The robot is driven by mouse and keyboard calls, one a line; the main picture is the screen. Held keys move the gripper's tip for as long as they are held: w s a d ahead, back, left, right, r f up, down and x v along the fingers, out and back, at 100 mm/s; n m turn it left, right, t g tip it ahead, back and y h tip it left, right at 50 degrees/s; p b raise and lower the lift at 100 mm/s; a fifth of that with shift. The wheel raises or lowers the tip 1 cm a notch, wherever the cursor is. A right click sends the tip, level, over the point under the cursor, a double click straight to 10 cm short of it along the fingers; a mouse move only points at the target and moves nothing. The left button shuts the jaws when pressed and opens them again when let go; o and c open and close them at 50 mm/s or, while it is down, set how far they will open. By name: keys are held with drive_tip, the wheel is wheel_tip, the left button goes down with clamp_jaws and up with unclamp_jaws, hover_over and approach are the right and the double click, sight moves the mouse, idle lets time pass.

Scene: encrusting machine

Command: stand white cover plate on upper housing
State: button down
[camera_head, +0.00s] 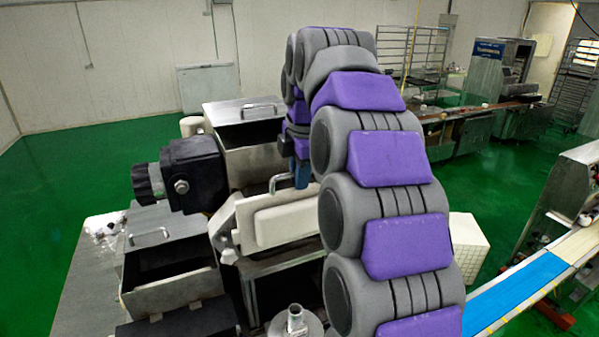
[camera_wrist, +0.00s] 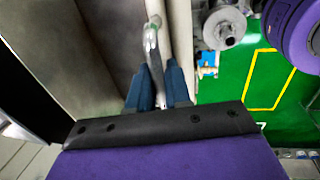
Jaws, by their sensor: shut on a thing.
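The white cover plate (camera_head: 285,222) is a cream panel with a raised middle and a metal handle (camera_head: 287,180) on its top edge. It is upright at the front of the machine, below and in front of the steel upper housing (camera_head: 252,160). I cannot tell whether it touches the housing. My gripper (camera_head: 301,175) is above the plate, with blue fingers shut on its handle. In the wrist view, the fingers of my gripper (camera_wrist: 160,88) close around the handle (camera_wrist: 151,40). The plate (camera_wrist: 180,40) shows there as a pale edge. My arm hides the plate's right end.
A black motor with a knob (camera_head: 190,175) juts out left of the housing. An open steel hopper (camera_head: 170,272) stands lower left. A metal spout (camera_head: 295,318) is below the plate. A blue conveyor (camera_head: 515,288) lies at right. Green floor is clear at far left.

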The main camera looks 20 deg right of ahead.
drive_tip(key=shift+w+f, duration=0.5)
drive_tip(key=shift+w, duration=0.1)
drive_tip(key=shift+d+r+p, duration=0.15)
drive_tip(key=shift+p, duration=0.3)
idle(1.0)
drive_tip(key=shift+f+b, duration=0.35)
drive_tip(key=shift+f, duration=0.5)
drive_tip(key=shift+f+b, duration=0.55)
drive_tip(key=shift+f, duration=0.6)
